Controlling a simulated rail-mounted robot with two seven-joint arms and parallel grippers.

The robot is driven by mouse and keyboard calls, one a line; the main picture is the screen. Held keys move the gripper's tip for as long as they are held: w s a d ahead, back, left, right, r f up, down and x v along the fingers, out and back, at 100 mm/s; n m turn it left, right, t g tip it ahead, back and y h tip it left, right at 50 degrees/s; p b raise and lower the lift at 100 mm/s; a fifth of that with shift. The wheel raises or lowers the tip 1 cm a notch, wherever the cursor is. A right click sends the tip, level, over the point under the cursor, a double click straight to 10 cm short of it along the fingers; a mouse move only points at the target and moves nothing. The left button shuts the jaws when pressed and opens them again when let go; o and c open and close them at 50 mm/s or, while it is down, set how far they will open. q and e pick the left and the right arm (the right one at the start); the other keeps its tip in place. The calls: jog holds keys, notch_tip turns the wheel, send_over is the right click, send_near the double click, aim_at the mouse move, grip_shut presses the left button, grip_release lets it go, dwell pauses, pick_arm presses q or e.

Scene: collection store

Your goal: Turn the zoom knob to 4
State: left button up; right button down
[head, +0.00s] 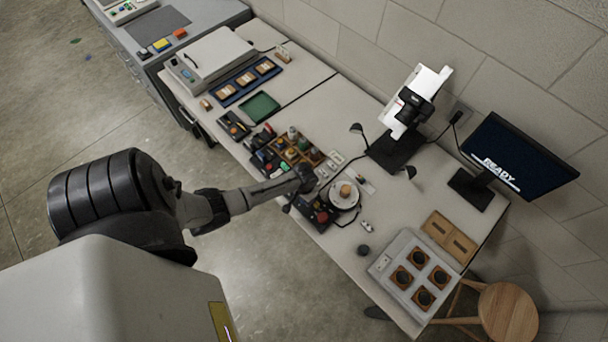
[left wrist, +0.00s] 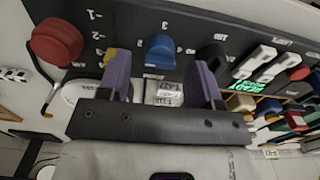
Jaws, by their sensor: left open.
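A dark control panel (left wrist: 140,22) fills the top of the left wrist view. It carries a blue knob (left wrist: 162,50) with the numeral 3 above it and other small marks around it. The labels are too small to confirm which knob is the zoom. A yellow part (left wrist: 108,57) and a dark knob (left wrist: 211,52) are partly hidden by my fingers. My left gripper (left wrist: 162,70) is open, its purple fingers on either side of the blue knob, apparently apart from it. In the head view, my left gripper (head: 304,180) is over the table's front edge near the panel. My right gripper is not in view.
In the head view, a round white stage (head: 344,195), a dark-based stand (head: 396,152), a monitor (head: 520,160) and a tray of dark discs (head: 404,302) share the table.

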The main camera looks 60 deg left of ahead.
pick_arm(q)
jog(key=shift+f, duration=1.2)
jog(key=shift+c, duration=0.2)
jog(key=c, duration=0.9)
